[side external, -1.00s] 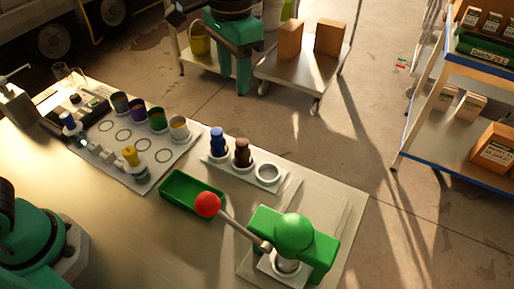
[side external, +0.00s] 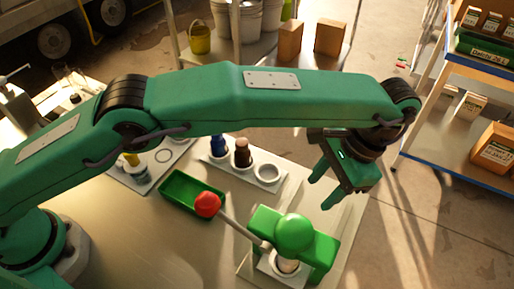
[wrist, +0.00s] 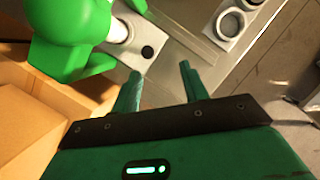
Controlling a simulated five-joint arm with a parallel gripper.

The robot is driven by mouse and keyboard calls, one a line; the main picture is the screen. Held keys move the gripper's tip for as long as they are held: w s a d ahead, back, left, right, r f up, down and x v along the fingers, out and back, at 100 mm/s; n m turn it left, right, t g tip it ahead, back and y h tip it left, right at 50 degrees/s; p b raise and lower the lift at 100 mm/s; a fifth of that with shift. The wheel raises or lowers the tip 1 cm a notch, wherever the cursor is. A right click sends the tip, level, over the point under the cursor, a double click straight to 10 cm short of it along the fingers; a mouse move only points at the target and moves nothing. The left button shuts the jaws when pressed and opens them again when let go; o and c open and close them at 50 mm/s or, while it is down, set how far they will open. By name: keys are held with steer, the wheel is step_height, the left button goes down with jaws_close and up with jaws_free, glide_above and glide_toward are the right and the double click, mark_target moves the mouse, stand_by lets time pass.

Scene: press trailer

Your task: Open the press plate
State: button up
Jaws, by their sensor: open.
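The green press (side external: 294,232) stands at the right end of the table. Its lever (side external: 238,227) slants up to a red ball knob (side external: 207,204) beside the green tray. A pale round part (side external: 287,264) shows under the press head. In the wrist view the green press (wrist: 70,35) fills the upper left, with a white cylinder (wrist: 119,31) and a plate with a dark hole at its side. My gripper (side external: 321,195) is open and empty, above and to the right of the press in the side view, apart from it. It also shows in the wrist view (wrist: 162,72).
The green tray (side external: 178,190) lies left of the press. A pale holder (side external: 268,173) with a blue and a brown bottle stands behind it. A cardboard-coloured box (wrist: 30,130) shows in the wrist view. A shelf cart (side external: 440,140) stands right, beyond the table edge.

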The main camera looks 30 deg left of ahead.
steer(key=shift+s+d+f, duration=0.75)
steer(key=shift+f, duration=0.2)
steer(key=shift+f, duration=0.2)
steer(key=shift+s+x, duration=0.15)
steer(key=shift+x, duration=1.7)
steer(key=shift+s+x, duration=0.15)
steer(key=shift+x, duration=1.65)
steer(key=shift+a, duration=0.1)
jaws_close()
